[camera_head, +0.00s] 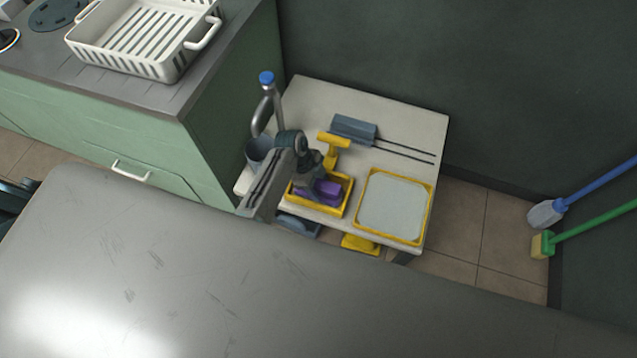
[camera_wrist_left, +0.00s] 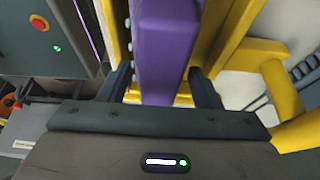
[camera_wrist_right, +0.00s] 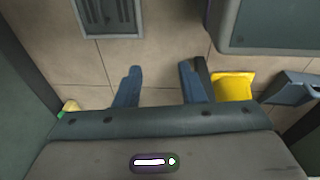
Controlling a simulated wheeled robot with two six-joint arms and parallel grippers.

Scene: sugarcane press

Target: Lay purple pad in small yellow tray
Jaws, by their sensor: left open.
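The purple pad (camera_head: 327,188) is in the small yellow tray (camera_head: 345,205) on the pale side table, partly hidden by my left gripper (camera_head: 312,190). In the left wrist view the pad (camera_wrist_left: 165,50) lies between the two open fingers of the left gripper (camera_wrist_left: 162,85), with a visible gap beside it. Yellow tray walls (camera_wrist_left: 222,40) show on both sides. I cannot tell whether the pad lies fully flat. My right gripper (camera_wrist_right: 160,80) is open and empty above tiled floor, and is outside the head view.
A larger yellow-rimmed tray (camera_head: 430,205) with a pale inside stands to the right on the side table (camera_head: 300,95). A yellow upright part (camera_head: 334,142) and a blue-grey tool (camera_head: 355,129) are behind the small tray. The grey counter (camera_head: 250,290) in front is clear.

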